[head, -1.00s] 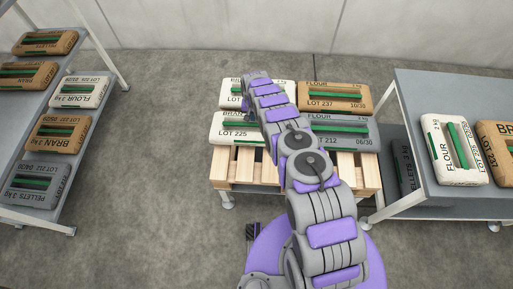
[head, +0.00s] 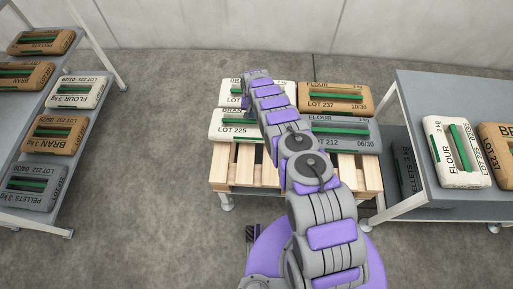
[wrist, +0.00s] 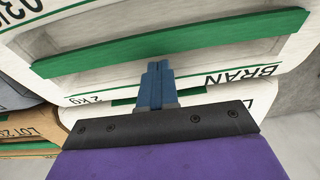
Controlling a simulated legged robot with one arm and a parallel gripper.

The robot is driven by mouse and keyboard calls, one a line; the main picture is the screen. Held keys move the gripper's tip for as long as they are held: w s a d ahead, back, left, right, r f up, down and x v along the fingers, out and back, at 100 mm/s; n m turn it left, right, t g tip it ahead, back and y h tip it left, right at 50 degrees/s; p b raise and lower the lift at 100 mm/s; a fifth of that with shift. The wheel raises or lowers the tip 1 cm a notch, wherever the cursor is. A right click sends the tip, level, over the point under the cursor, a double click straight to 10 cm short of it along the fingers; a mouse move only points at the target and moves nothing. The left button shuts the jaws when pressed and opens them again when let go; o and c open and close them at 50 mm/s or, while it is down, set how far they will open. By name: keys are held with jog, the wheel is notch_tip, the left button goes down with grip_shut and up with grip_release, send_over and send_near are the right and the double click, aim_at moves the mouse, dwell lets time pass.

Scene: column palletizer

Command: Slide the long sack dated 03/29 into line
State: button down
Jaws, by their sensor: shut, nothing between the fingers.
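The white bran sack (head: 229,130) marked LOT 225 lies at the front left of the pallet, partly behind my arm. The wrist view shows this sack (wrist: 200,22) with its green bar, the word BRAN and a date starting 03/; the rest of the date is cut off. My gripper (wrist: 155,68) is shut and empty. Its fingertips overlap the pale strip between the green bar and the sack's far edge; I cannot tell whether they touch. In the head view my arm hides the fingers.
Another white sack (head: 231,88) lies behind it. A brown LOT 237 sack (head: 353,105) and a grey LOT 212 sack (head: 358,144) lie to the right. The wooden pallet (head: 245,172) is bare in front. Shelves (head: 55,220) at left and a table (head: 420,90) at right hold more sacks.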

aim_at(255, 121)
jog(key=shift+g, duration=0.5)
jog(key=s, duration=0.1)
jog(key=s+d+f, duration=0.1)
jog(key=s+f, duration=0.1)
jog(key=shift+s+d+p, duration=0.1)
jog(key=shift+d+p, duration=0.15)
jog(key=shift+p, duration=0.1)
jog(key=shift+w+a+r+p, duration=0.2)
jog(key=shift+w+r+p, duration=0.2)
jog(key=shift+r, duration=0.2)
notch_tip(255, 121, up, 6)
jog(key=w+a+p, duration=0.1)
jog(key=shift+w+r+p, duration=0.2)
jog(key=shift+p, duration=0.2)
jog(key=shift+d, duration=0.1)
jog(key=shift+r, duration=0.15)
